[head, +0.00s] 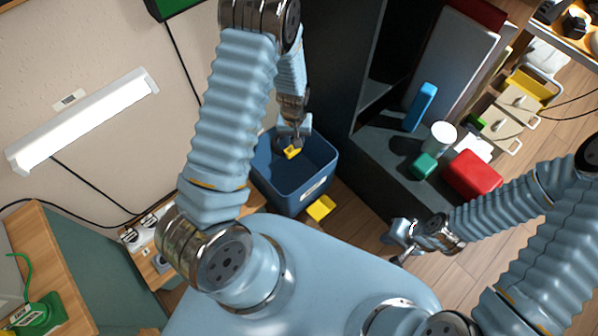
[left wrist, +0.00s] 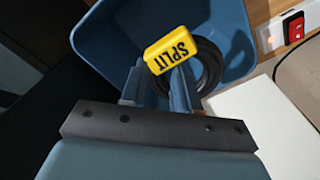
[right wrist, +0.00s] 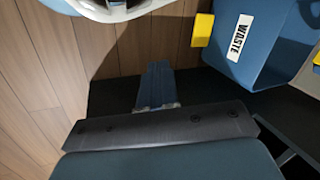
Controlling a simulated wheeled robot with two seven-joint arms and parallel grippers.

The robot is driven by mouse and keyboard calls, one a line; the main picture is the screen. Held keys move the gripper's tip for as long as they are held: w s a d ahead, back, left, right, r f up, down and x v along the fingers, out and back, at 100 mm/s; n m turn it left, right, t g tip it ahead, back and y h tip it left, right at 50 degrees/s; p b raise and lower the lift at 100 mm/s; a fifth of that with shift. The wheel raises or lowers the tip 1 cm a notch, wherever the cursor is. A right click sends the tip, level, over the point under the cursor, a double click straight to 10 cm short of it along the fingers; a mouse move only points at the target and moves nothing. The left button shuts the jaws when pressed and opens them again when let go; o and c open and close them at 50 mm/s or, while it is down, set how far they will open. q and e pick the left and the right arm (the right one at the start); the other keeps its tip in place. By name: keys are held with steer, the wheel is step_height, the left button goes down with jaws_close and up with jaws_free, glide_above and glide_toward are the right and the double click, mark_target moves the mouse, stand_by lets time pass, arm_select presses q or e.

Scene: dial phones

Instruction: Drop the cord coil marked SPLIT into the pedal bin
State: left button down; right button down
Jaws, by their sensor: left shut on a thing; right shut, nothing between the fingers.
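The pedal bin (head: 284,185) is a blue open bin with a yellow pedal (head: 321,207) and a white label that reads WASTE in the right wrist view (right wrist: 238,38). The cord coil is black with a yellow tag (left wrist: 171,52) marked SPLIT in the left wrist view, and the tag also shows in the head view (head: 292,152). My left gripper (head: 297,138) is shut on the cord coil and holds it over the bin's open mouth. My right gripper (head: 398,244) is shut and empty, off to the right of the bin, above the floor.
A dark grey cabinet (head: 385,170) beside the bin holds a red box (head: 474,175), a white cup (head: 442,135), a green block (head: 424,166) and a blue upright thing (head: 421,106). A red switch (left wrist: 294,28) is on the wall near the bin.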

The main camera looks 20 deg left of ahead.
arm_select(q)
steer(key=shift+w+a+f, duration=0.1)
steer(key=shift+a, duration=0.15)
step_height(320, 180, down, 6)
steer(key=b, duration=0.4)
steer(key=shift+r, duration=0.2)
steer(key=c, duration=0.8)
jaws_free()
steer(key=shift+o, duration=0.2)
step_height(320, 180, up, 14)
steer(key=shift+f+p, duration=0.1)
steer(key=shift+p, duration=0.5)
